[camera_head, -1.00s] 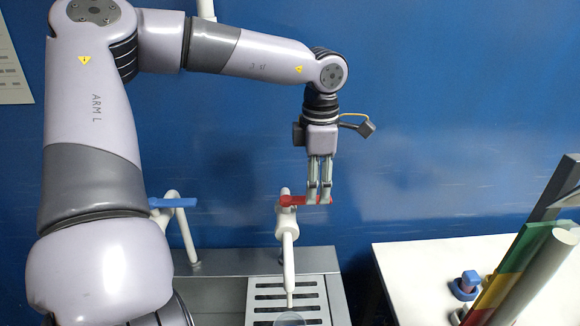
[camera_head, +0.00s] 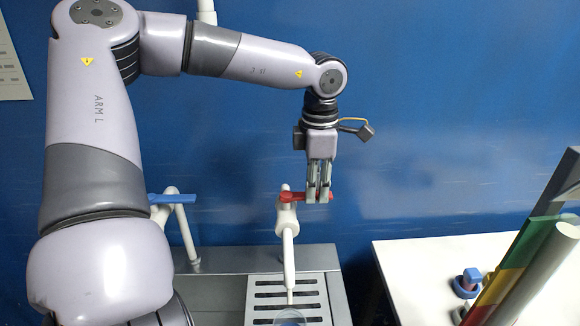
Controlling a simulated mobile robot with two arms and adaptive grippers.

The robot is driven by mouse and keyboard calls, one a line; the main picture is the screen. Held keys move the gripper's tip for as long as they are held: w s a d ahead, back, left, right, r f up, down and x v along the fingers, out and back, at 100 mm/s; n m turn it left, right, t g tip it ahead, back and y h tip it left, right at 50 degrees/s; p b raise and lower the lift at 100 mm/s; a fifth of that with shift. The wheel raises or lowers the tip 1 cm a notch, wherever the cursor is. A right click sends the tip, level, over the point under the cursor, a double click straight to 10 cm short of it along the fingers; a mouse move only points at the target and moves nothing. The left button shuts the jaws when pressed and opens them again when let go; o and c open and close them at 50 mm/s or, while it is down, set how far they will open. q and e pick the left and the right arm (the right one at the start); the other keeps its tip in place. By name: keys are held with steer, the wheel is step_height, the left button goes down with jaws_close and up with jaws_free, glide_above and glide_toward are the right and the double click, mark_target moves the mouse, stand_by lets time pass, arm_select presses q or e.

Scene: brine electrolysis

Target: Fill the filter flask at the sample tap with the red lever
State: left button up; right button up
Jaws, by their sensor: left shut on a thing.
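The sample tap with the red lever (camera_head: 293,197) stands at the middle, its white spout (camera_head: 288,255) pointing down over a slotted drain grate (camera_head: 268,301). My left gripper (camera_head: 319,197) points down with its fingers shut on the right part of the red lever. At the bottom edge, under the spout, the round rim of a clear vessel (camera_head: 290,317) shows; it may be the filter flask, but the rest is cut off. My right gripper is not in view.
A second white tap with a blue lever (camera_head: 172,198) stands to the left, partly behind my left arm. A white table (camera_head: 410,262) at the right holds a blue-capped item (camera_head: 470,278) and a coloured panel (camera_head: 512,262). A blue wall closes off the back.

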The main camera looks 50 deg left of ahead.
arm_select(q)
jaws_close()
steer(key=m, duration=0.1)
steer(key=s+d+m, duration=0.1)
steer(key=m, duration=0.1)
steer(key=shift+s+d+b, duration=0.1)
steer(key=shift+s+b, duration=0.05)
steer(key=shift+b, duration=0.15)
steer(key=m, duration=0.2)
steer(key=s+m, duration=0.1)
steer(key=shift+s+d+m, duration=0.3)
steer(key=shift+d+m, duration=0.1)
